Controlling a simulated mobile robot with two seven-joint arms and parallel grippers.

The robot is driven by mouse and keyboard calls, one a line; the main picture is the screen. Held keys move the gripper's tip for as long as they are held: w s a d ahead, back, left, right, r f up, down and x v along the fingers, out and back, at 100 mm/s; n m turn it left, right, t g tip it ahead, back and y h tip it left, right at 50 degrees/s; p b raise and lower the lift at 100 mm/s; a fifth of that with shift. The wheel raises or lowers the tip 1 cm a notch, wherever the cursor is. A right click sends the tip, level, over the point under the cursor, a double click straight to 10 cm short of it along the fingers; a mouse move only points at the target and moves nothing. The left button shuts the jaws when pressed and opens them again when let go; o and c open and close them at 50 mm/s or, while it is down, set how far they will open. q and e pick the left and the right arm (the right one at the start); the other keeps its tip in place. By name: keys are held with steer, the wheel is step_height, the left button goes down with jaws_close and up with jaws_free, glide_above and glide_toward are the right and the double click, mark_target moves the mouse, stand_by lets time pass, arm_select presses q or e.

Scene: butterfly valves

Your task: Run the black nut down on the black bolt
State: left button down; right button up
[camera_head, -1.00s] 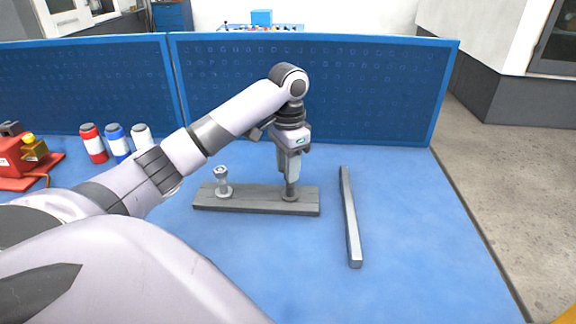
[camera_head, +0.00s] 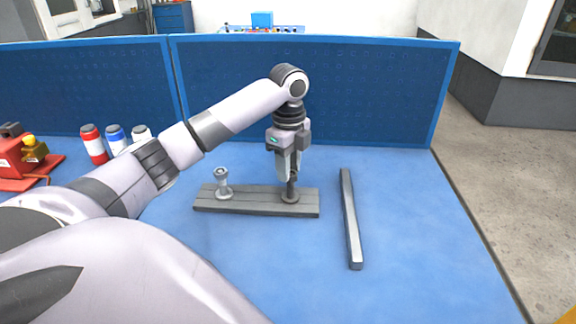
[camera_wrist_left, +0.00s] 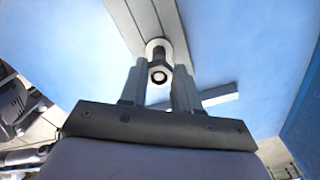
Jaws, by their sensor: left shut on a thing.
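A grey board (camera_head: 245,207) lies on the blue table with two upright bolts on it. The black bolt (camera_head: 291,193) stands at its right end, and a silver bolt with a silver nut (camera_head: 222,183) stands at its left end. My left gripper (camera_head: 288,177) points straight down over the black bolt. In the left wrist view its fingers (camera_wrist_left: 160,76) are shut on the dark hexagonal black nut (camera_wrist_left: 158,66), with the bolt's end showing through it. In the head view the fingers partly hide the nut, so its height on the bolt is hard to tell. My right gripper is not in view.
A long grey bar (camera_head: 350,220) lies on the table right of the board. Red, blue and white containers (camera_head: 117,139) and a red device with a yellow top (camera_head: 22,160) stand at left. A blue pegboard panel (camera_head: 380,90) closes the back. The front right table is clear.

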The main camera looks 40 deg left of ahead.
arm_select(q)
steer(key=m, duration=0.3)
steer(key=shift+w+m, duration=0.1)
steer(key=shift+m, duration=0.3)
steer(key=c, duration=1.1)
jaws_free()
steer(key=shift+o, duration=0.2)
steer(key=n, duration=0.6)
steer(key=shift+d, duration=0.1)
steer(key=n, duration=0.6)
steer(key=shift+s+d+n, duration=0.1)
steer(key=shift+s+n, duration=0.15)
steer(key=shift+n, duration=0.05)
steer(key=n, duration=0.5)
steer(key=shift+s+d+n, duration=0.1)
steer(key=shift+n, duration=0.2)
steer(key=n, duration=0.5)
steer(key=shift+s+d+n, duration=0.1)
steer(key=shift+n, duration=0.3)
